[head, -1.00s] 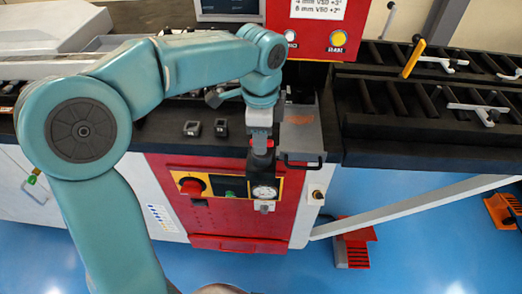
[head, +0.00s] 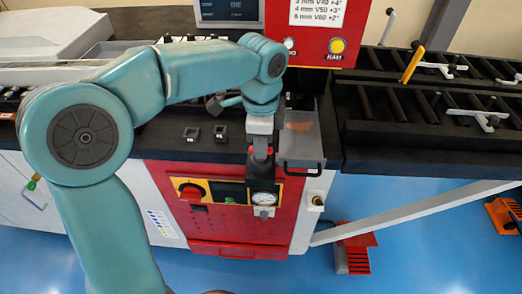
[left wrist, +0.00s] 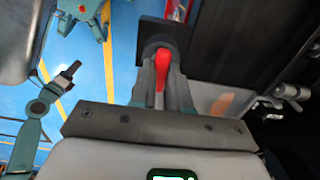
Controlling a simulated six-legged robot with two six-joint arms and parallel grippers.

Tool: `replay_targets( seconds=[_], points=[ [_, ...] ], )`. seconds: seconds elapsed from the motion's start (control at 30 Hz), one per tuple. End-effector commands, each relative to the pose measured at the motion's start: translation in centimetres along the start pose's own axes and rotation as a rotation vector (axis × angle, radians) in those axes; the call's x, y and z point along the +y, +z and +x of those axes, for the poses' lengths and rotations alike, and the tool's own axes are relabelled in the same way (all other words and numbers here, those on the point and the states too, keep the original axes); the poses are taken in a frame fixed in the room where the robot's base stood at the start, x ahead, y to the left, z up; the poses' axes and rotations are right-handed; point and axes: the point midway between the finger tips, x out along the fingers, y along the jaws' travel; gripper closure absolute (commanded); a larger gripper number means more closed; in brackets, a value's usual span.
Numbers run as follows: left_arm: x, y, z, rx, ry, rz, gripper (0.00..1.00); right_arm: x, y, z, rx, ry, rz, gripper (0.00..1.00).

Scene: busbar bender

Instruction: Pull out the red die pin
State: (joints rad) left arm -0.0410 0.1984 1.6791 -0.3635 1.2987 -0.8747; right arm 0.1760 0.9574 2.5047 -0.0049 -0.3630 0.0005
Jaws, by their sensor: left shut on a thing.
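My left gripper (head: 261,150) is at the front edge of the red bender, above the round gauge (head: 263,199). It is shut on the red die pin (left wrist: 162,70), whose red part shows between the fingers in the left wrist view. A dark block (left wrist: 166,34) lies just beyond the fingertips there. In the head view the pin is mostly hidden by the gripper, so I cannot tell how far it sits in its hole. An arm of mine with a dark gripper (left wrist: 69,73), seemingly the right one, shows small at the left of the wrist view.
A grey plate (head: 301,140) with a handle lies just right of the left gripper. A roller table (head: 420,110) extends right. A red knob (head: 190,190) is on the front panel.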

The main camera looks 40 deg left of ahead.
Motion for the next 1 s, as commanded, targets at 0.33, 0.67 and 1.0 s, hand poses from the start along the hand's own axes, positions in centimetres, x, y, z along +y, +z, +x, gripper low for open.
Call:
replay_targets(
  seconds=[0.33,0.67,1.0],
  points=[
    [0.0,0.0,-1.4,0.001,-0.001,0.0,1.0,-0.4,0.0,-1.2,0.0,0.0,0.0,0.57],
    [0.0,0.0,-2.4,0.001,-0.001,0.0,1.0,-0.8,0.1,-2.2,0.0,0.0,0.0,0.57],
    [0.0,0.0,-3.5,0.001,-0.001,0.0,1.0,-1.1,0.1,-3.2,0.0,0.0,0.0,0.57]
  ],
)
